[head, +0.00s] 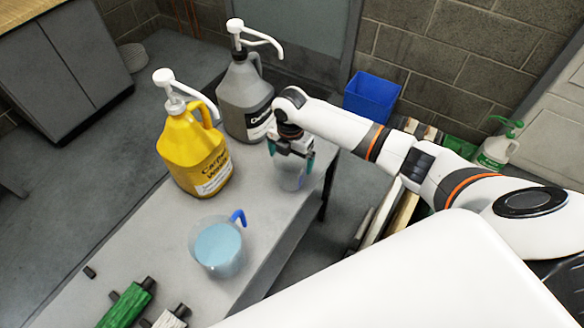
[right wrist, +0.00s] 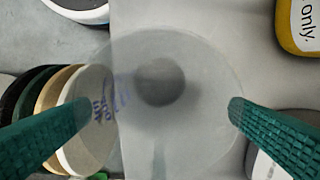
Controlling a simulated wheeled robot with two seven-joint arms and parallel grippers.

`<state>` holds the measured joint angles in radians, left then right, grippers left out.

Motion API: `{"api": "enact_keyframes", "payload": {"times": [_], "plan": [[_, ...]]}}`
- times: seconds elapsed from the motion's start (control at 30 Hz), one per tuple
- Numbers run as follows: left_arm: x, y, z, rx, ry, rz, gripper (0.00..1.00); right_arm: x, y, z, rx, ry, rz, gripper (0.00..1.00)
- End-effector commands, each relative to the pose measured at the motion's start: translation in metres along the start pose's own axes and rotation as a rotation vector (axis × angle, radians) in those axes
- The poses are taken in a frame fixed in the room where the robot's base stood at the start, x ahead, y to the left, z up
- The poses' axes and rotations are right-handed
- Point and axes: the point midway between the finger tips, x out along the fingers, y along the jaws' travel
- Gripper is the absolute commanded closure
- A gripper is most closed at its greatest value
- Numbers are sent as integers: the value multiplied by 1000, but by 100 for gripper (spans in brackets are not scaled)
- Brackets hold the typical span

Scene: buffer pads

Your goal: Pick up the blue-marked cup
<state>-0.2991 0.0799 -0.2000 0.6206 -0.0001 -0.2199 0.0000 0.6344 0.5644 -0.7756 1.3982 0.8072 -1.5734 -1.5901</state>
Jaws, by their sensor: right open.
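The blue-marked cup (head: 291,178) is a clear, see-through cup standing upright near the right edge of the grey table. In the right wrist view I look down into the cup (right wrist: 165,125); blue writing shows on its left side. My right gripper (head: 291,153) is above and around the upper part of the cup, with its teal fingers apart. In the right wrist view the fingers of the right gripper (right wrist: 160,108) lie on either side of the cup; I cannot tell whether either touches it. My left gripper is not in view.
A yellow pump jug (head: 190,150) and a grey pump jug (head: 240,92) stand behind and left of the cup. A clear pitcher (head: 220,262) with blue liquid stands nearer. Green (head: 125,306) and white (head: 170,318) rolls lie at front left. A blue bin (head: 372,97) stands beyond the table.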

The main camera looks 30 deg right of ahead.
Motion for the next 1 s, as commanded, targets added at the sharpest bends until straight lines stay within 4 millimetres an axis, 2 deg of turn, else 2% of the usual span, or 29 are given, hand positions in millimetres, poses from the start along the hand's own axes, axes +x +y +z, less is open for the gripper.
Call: {"api": "enact_keyframes", "payload": {"times": [0.2, 0.3, 0.57, 0.6, 0.67, 0.83, 1.0], "plan": [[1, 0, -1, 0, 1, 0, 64, 34, 2, -5, 1, -2, 3, 0], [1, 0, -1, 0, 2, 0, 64, 44, 1, -5, 0, -1, 2, 0], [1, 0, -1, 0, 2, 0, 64, 48, 1, -5, 0, 0, 0, 0], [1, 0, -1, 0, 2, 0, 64, 48, 1, -5, 0, 0, 1, 2], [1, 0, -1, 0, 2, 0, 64, 48, 1, -5, 0, 0, 1, 11], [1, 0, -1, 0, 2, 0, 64, 48, 1, -5, 0, 0, 1, 39], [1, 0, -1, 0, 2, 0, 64, 47, 1, -5, 0, 0, 0, 42]]}}
